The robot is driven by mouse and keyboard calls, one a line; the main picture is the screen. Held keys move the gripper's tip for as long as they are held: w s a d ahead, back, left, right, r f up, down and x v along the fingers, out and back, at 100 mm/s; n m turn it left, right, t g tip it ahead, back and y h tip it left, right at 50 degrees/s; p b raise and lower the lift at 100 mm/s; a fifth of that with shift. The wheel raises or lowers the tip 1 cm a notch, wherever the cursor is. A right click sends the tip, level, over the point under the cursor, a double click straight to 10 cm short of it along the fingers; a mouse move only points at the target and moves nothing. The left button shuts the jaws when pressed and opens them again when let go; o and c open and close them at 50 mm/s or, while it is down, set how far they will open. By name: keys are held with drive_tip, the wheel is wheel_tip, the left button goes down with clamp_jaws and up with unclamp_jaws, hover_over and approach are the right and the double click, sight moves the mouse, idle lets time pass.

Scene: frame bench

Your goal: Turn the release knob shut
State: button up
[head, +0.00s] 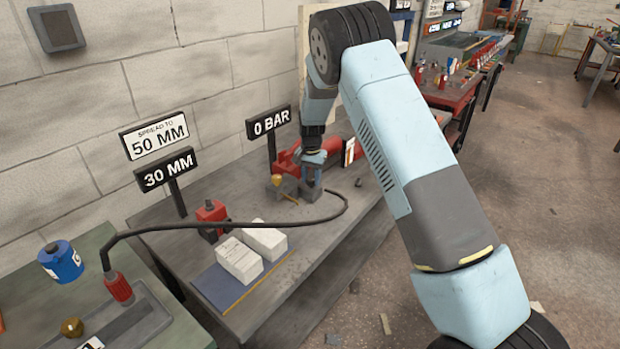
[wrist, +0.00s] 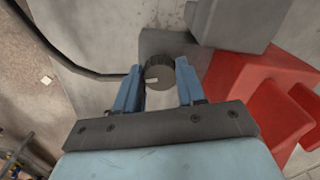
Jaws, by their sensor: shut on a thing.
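The release knob (wrist: 159,72) is a dark, ribbed round knob with a pale mark on its face, seen in the wrist view. My gripper (wrist: 158,84) has its two blue fingers on either side of the knob and is shut on it. In the head view my gripper (head: 311,184) is down at the red pump (head: 288,162) on the grey bench, and the knob cannot be made out there. The pump's red body (wrist: 247,95) also shows at the right of the wrist view. A sign by the pump (head: 269,121) reads 0 BAR.
A black hose (head: 230,227) runs across the bench to a red coupling (head: 118,287). A small red tool (head: 212,212) and white blocks (head: 238,260) stand on the bench at left. Signs behind read "SPREAD TO 50 MM" (head: 155,136) and "30 MM" (head: 166,169).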

sight(311, 179)
drive_tip(key=shift+w+a+r+m, duration=0.1)
drive_tip(key=shift+m, duration=1.5)
drive_tip(key=o, duration=1.1)
drive_tip(key=shift+c, duration=0.2)
wheel_tip(311, 179, up, 14)
drive_tip(key=shift+f, duration=0.2)
drive_tip(key=shift+r, duration=0.1)
